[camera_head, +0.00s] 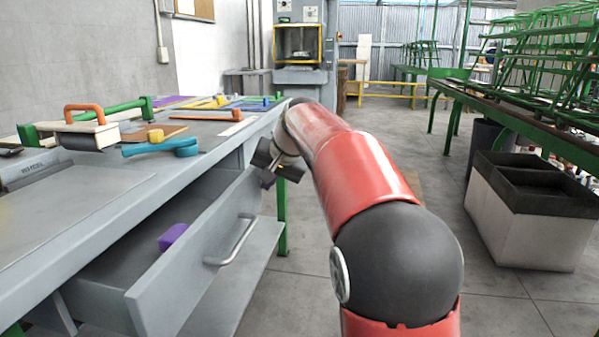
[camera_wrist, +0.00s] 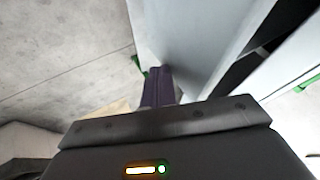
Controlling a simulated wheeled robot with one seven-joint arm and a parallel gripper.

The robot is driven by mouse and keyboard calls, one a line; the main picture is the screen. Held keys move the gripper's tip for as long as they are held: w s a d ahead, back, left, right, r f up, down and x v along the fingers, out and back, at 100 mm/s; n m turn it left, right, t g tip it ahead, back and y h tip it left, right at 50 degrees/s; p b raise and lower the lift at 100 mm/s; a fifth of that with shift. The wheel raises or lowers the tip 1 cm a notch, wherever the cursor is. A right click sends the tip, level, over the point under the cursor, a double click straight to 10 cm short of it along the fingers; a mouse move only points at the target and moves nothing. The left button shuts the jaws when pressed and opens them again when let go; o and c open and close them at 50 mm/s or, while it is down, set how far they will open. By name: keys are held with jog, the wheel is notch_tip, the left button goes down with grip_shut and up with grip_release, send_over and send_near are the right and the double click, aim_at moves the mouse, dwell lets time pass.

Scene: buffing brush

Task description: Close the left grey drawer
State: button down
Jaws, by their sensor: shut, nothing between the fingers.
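The grey drawer (camera_head: 192,262) under the left workbench stands pulled out, with its bar handle (camera_head: 236,243) on the front panel. A purple block (camera_head: 172,236) lies inside it. My gripper (camera_head: 267,179) is at the far upper end of the drawer's front panel, clear of the handle. In the wrist view the fingers (camera_wrist: 158,86) are together and empty, close to a smooth grey panel (camera_wrist: 190,38) that looks like the drawer front. I cannot tell whether they touch it.
Dark-topped bins (camera_head: 530,205) and green racks (camera_head: 540,85) stand on the right. The floor between is clear apart from my arm.

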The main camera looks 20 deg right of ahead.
aim_at(236, 175)
jog(key=w+a+p, duration=0.1)
jog(key=a, duration=0.1)
jog(key=w+a, duration=0.1)
jog(key=w+a+p, duration=0.1)
jog(key=a, duration=0.1)
jog(key=shift+w+a+r+p, duration=0.1)
jog(key=shift+a+r+p, duration=0.05)
jog(key=shift+a+p, duration=0.15)
jog(key=shift+w+a+p, duration=0.3)
jog(key=shift+w+a, duration=0.15)
jog(key=shift+a, duration=0.3)
